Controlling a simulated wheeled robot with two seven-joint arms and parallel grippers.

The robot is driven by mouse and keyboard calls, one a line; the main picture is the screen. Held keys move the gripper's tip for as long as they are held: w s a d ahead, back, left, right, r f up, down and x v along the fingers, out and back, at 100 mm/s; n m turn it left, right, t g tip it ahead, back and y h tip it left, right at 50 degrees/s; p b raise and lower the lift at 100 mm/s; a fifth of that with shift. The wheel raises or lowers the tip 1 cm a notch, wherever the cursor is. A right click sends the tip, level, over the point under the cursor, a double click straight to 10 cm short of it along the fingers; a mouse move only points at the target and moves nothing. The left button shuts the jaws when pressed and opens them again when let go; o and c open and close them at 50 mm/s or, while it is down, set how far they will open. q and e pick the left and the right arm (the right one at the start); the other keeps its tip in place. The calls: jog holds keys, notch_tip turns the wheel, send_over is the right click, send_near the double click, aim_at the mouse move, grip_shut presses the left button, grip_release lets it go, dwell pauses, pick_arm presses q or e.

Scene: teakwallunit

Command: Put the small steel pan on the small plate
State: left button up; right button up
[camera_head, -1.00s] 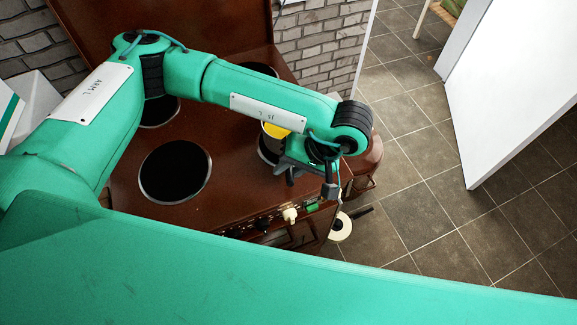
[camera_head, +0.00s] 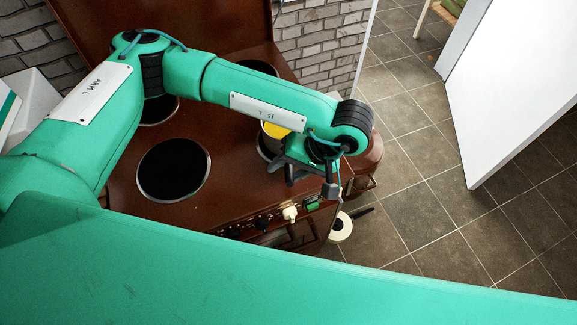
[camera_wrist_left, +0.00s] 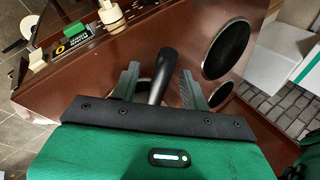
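A small pan with a yellow inside (camera_head: 277,130) stands at the right of the brown stove top, partly hidden by my left arm and gripper. In the left wrist view a black handle (camera_wrist_left: 164,68) lies between the fingers of my left gripper (camera_wrist_left: 158,88), with gaps on both sides. The gripper is open; it also shows in the head view (camera_head: 308,180), close beside the pan. The round dark stove plates include a large one (camera_head: 174,170) at the front left and one at the back (camera_head: 258,68). Which plate the pan stands over is hidden. My right gripper is out of view.
Knobs (camera_head: 290,213) line the stove's front edge. A brown pot-like vessel (camera_head: 366,165) stands at its right side. A pale round object with a dark handle (camera_head: 340,228) lies on the tiled floor. A white door panel (camera_head: 515,85) stands at the right.

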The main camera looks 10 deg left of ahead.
pick_arm(q)
jog(key=shift+f, duration=0.1)
jog(key=shift+d+r, duration=0.3)
jog(key=shift+r, duration=0.1)
jog(key=b+v, duration=0.2)
jog(key=v, duration=1.1)
jog(key=shift+b, duration=0.35)
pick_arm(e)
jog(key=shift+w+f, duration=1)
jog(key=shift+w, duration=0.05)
pick_arm(q)
jog(key=shift+a, duration=0.15)
